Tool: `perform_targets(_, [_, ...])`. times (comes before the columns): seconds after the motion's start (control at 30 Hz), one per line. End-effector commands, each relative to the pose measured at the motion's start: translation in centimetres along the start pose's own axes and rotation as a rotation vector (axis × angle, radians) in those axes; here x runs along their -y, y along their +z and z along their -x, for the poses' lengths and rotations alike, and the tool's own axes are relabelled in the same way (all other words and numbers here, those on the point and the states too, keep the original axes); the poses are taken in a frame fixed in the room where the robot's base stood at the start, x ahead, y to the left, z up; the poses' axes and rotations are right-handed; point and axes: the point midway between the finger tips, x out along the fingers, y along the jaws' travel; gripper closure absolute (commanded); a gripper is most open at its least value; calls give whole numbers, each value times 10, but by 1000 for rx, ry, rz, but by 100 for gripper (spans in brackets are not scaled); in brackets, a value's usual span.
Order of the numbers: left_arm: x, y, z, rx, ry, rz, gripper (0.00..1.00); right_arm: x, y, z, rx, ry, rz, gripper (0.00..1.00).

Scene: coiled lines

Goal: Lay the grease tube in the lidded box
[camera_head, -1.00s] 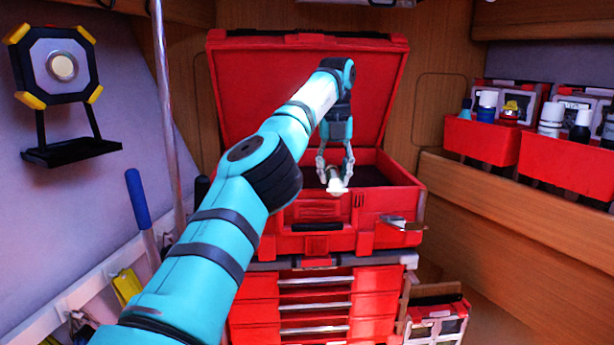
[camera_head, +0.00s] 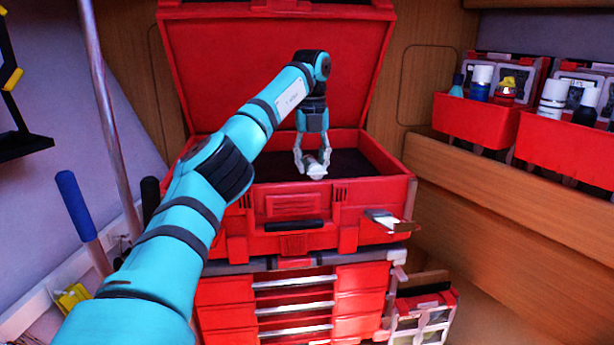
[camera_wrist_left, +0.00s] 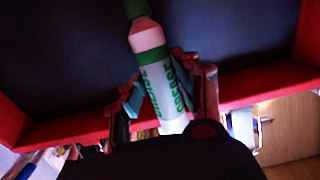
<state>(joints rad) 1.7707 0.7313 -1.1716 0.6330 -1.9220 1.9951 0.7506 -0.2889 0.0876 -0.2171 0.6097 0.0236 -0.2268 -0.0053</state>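The grease tube (camera_wrist_left: 157,82) is white with green lettering and a green cap, seen in the left wrist view between my left fingers. My left gripper (camera_head: 312,165) is shut on it, over the opening of the lidded box. In the head view the tube shows only as a small pale end (camera_head: 316,172) at the fingertips. The red lidded box (camera_head: 292,207) stands with its lid (camera_head: 280,70) raised and a dark interior. The tube appears to be above the box floor; the exact gap cannot be told. My right gripper is not in view.
Red drawers (camera_head: 295,305) stand below the box. A metal latch (camera_head: 388,220) juts from its front right. Red bins (camera_head: 480,122) with bottles sit on the right shelf. A metal pole (camera_head: 108,110) and a blue-handled tool (camera_head: 76,205) are at the left.

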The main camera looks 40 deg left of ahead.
Motion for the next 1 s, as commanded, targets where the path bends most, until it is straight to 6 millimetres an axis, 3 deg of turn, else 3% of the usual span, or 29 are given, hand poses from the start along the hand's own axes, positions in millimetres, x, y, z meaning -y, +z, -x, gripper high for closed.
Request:
perform_targets(0.03, [-2,2,-15,-5,7,3,100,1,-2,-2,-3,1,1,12])
perform_targets(0.2, [-2,3,-36,-3,7,3,100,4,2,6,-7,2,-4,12])
perform_targets(0.47, [-2,-7,-35,4,7,3,100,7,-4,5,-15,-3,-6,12])
perform_targets(0.5, [-2,-7,-35,4,7,3,67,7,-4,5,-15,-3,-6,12])
perform_targets(0.67, [-2,-8,-33,6,4,3,46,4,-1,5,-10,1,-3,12])
perform_targets(1.0, [0,-8,-26,9,1,1,46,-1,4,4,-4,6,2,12])
